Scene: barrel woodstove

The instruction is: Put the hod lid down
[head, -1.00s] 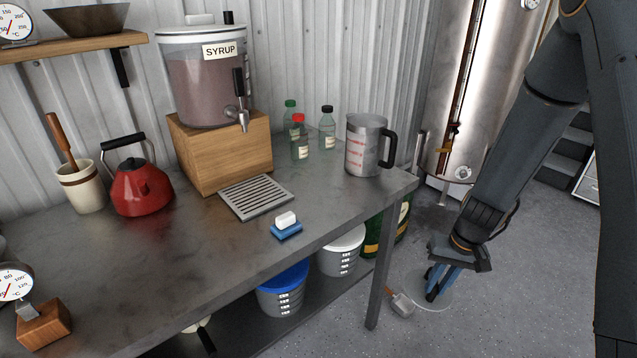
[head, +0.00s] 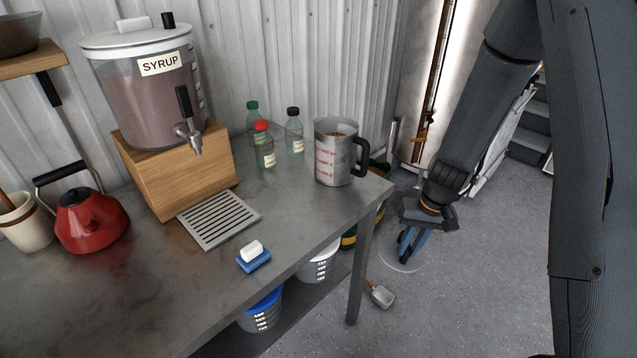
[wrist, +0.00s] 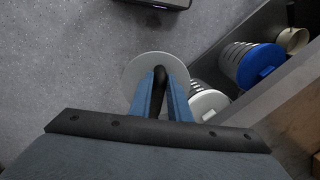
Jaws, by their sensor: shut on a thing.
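The hod lid is a pale grey round disc (head: 398,266) with a dark handle. In the wrist view the disc (wrist: 137,72) lies just beyond my fingers. My gripper (head: 408,248), with blue fingers, points down over the floor to the right of the workbench. In the wrist view my gripper (wrist: 160,80) is shut on the lid's black handle. The lid appears level and close to the floor; I cannot tell whether it touches it. The hod is not clearly identifiable in view.
A tool with a grey head (head: 382,296) lies on the floor near the workbench leg (head: 357,275). Buckets with a blue lid (wrist: 262,67) and a white lid (wrist: 207,103) stand on the lower shelf. A metal jug (head: 333,165) stands near the workbench edge. Open floor lies to the right.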

